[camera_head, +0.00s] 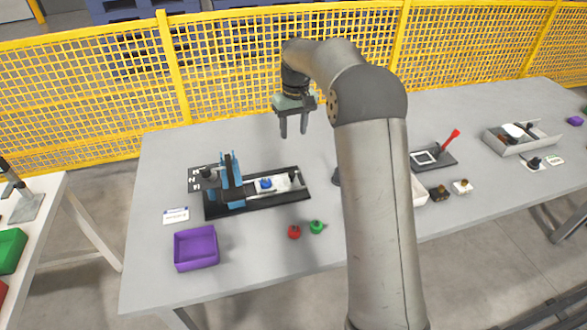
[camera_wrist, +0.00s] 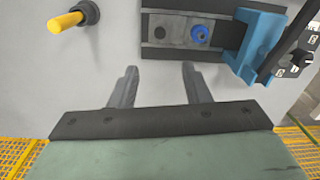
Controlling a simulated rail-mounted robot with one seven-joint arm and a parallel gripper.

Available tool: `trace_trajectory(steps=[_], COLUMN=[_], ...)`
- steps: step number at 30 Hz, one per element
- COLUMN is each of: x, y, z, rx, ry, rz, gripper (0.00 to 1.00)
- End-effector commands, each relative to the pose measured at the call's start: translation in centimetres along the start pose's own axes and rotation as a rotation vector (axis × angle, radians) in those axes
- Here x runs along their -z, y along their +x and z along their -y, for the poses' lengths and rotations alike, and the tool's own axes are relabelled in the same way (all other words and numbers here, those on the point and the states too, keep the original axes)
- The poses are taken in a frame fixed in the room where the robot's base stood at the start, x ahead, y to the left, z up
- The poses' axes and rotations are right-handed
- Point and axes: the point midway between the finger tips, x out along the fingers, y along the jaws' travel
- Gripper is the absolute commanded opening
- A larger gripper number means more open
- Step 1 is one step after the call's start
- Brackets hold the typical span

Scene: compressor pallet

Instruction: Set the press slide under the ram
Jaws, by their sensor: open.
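The press stands on a long dark base (camera_head: 288,199) on the left part of the table, with a blue upright frame (camera_head: 231,180) near its left end. The light grey slide (camera_head: 281,182) lies on the base to the right of the frame, carrying a blue round piece (camera_head: 266,184) and a dark knob (camera_head: 293,176). In the wrist view the blue piece (camera_wrist: 200,35) lies beside the blue frame (camera_wrist: 262,45). The ram's underside is hidden. My gripper (camera_head: 293,135) is open and empty, raised above the table behind the slide; its fingers (camera_wrist: 159,80) touch nothing.
A purple bin (camera_head: 196,248), a red piece (camera_head: 294,232) and a green piece (camera_head: 316,227) lie in front of the press. A yellow-handled peg (camera_wrist: 68,22) stands beside the base. A yellow mesh fence (camera_head: 230,75) runs behind. My arm hides the table's middle.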

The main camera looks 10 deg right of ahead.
Motion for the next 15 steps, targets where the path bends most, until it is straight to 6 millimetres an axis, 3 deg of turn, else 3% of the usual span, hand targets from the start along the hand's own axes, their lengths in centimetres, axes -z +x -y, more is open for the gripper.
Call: trace_trajectory(steps=[15], x=[-0.2], y=[10.9], z=[0.1], rx=[0.001], ry=[0.001], rz=[0.005], gripper=[0.43])
